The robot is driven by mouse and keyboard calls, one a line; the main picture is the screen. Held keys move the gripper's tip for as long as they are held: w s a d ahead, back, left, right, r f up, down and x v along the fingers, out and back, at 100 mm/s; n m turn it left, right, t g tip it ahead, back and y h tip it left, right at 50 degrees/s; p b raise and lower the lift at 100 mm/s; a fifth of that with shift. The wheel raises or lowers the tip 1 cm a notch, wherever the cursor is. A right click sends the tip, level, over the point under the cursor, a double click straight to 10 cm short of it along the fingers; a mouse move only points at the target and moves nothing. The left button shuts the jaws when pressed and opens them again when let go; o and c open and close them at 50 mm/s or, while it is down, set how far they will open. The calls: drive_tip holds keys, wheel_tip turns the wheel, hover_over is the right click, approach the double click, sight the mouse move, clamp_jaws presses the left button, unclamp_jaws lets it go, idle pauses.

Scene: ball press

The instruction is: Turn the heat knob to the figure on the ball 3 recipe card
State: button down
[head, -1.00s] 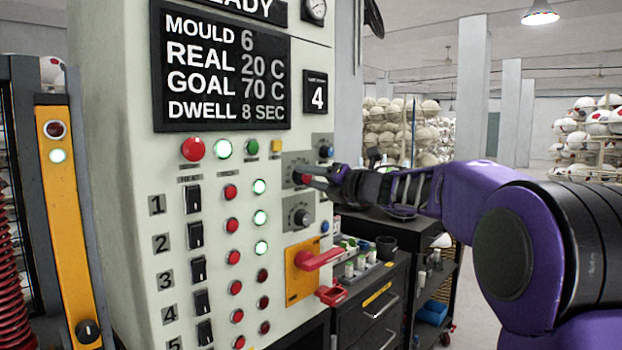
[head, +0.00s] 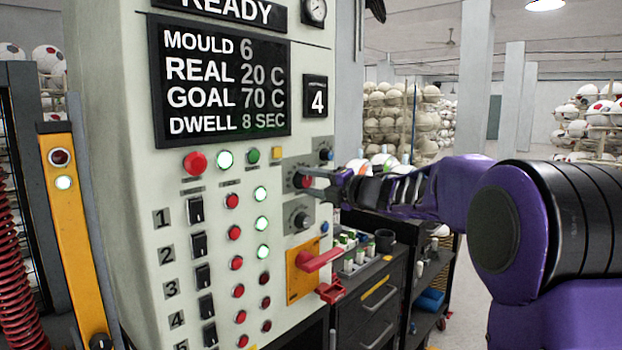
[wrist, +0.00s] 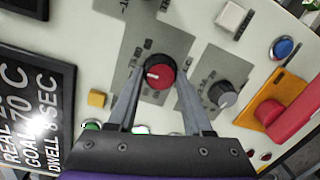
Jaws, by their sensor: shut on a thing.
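The heat knob, with a red cap (wrist: 160,75), sits on a grey dial plate on the press panel. My gripper (wrist: 161,70) is shut on the knob, one finger on each side. The display (head: 222,85) reads MOULD 6, REAL 20 C, GOAL 70 C, DWELL 8 SEC. The ball 3 recipe card is not in view.
A second, grey knob (head: 300,217) sits just below. A red lever (head: 320,260) on an orange plate sticks out under it. Switches and lit buttons fill the panel's left. A tool cart (head: 365,290) stands right of the press.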

drive_tip(key=shift+c, duration=1.6)
unclamp_jaws()
drive_tip(key=b+v, duration=0.2)
drive_tip(key=v, duration=1.5)
drive_tip(key=shift+s+d, duration=0.15)
drive_tip(key=shift+s, duration=0.05)
